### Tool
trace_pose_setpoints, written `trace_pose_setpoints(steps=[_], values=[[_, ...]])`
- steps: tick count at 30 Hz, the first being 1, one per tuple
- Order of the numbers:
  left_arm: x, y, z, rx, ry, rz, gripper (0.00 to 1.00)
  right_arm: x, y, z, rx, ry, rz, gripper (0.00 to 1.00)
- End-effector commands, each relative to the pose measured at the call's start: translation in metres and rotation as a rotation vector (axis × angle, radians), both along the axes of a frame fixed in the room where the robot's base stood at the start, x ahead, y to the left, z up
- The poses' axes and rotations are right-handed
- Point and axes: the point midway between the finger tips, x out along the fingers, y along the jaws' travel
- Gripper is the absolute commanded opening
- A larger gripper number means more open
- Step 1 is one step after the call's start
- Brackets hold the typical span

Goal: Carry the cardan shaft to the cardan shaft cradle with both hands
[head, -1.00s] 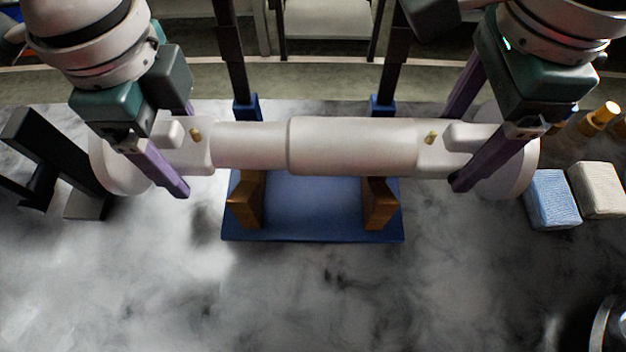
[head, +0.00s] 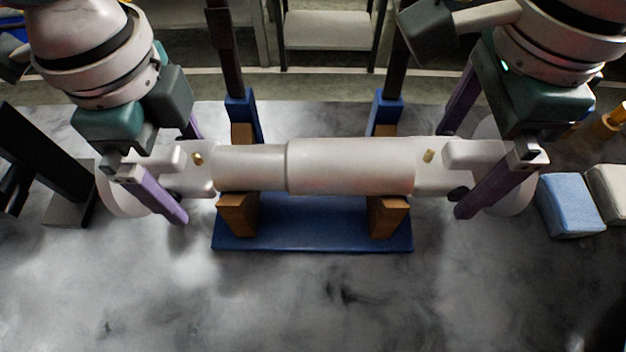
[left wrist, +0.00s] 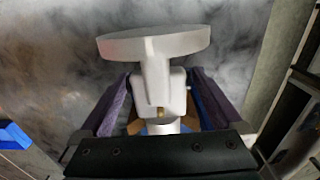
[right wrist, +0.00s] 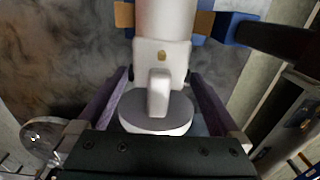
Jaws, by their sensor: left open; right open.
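The white cardan shaft (head: 350,165) lies level across the cardan shaft cradle, a blue base (head: 310,235) with brown blocks (head: 238,214) under the shaft. The shaft appears to rest on these blocks. My left gripper (head: 187,172) is open, its purple fingers on either side of the shaft's left end. My right gripper (head: 452,172) is open around the right end in the same way. The left wrist view shows the shaft's end flange (left wrist: 155,42) beyond the open fingers. The right wrist view shows the other yoke (right wrist: 160,90) between the fingers.
Blue posts (head: 243,112) rise at the cradle's back. A black stand (head: 60,190) is at the left. A blue block (head: 570,205) and a beige block (head: 610,190) lie at the right. The marble table (head: 310,310) is clear in front.

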Motion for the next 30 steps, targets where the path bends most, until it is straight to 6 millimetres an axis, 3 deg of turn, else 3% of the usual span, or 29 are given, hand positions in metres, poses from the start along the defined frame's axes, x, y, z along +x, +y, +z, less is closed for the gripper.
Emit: trace_pose_setpoints(steps=[7,21,26,30], values=[[0.001,-0.001,0.015,-0.002,-0.004,-0.001,1.00,0.000,0.001,0.000,0.001,0.000,0.001,1.00],[0.001,0.000,0.108,-0.001,-0.002,0.000,1.00,0.000,0.001,0.000,0.002,0.000,0.001,1.00],[0.000,0.000,0.119,-0.001,-0.001,0.000,1.00,0.001,0.001,0.004,0.002,-0.002,0.001,1.00],[0.000,0.000,0.121,0.000,0.000,0.000,1.00,0.002,0.001,0.022,0.003,-0.006,0.002,1.00]])
